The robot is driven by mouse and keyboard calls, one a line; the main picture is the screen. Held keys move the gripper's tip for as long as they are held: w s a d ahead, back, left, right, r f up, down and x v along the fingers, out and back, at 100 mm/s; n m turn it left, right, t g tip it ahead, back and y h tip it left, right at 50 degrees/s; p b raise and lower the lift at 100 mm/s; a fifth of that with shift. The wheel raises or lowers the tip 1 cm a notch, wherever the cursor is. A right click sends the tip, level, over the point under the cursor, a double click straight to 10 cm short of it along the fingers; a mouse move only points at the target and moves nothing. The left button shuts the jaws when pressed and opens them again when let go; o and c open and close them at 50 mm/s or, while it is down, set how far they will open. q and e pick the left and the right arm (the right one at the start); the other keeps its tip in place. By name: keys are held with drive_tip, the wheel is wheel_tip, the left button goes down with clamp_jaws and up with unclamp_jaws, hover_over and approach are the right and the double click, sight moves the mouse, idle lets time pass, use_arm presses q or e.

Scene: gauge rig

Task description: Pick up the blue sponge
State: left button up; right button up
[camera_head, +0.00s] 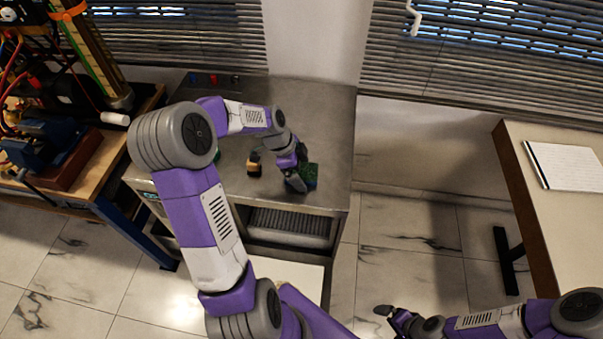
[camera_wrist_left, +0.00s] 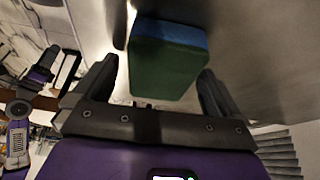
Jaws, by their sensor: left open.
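The sponge (camera_head: 311,178) is a block with a green body and a blue layer, on the grey metal top of the cabinet near its right front part. In the left wrist view the sponge (camera_wrist_left: 167,65) shows its green face, with the blue layer along the top. My left gripper (camera_head: 297,178) is at the sponge in the head view and hides part of it. In the left wrist view my left gripper (camera_wrist_left: 155,82) is open, with one finger on each side of the sponge and visible gaps. My right gripper (camera_head: 389,312) is low, away from the cabinet; its jaws are too small to read.
A small dark and tan object (camera_head: 254,163) stands on the metal cabinet (camera_head: 325,120), left of the sponge. Small red and blue items are at its back edge. A wooden bench (camera_head: 95,185) with a rig is at left. A table (camera_head: 545,205) with a notepad is at right.

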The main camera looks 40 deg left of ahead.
use_arm(q)
drive_tip(key=shift+f, duration=0.1)
drive_tip(key=c, duration=1.1)
drive_tip(key=shift+o, duration=0.2)
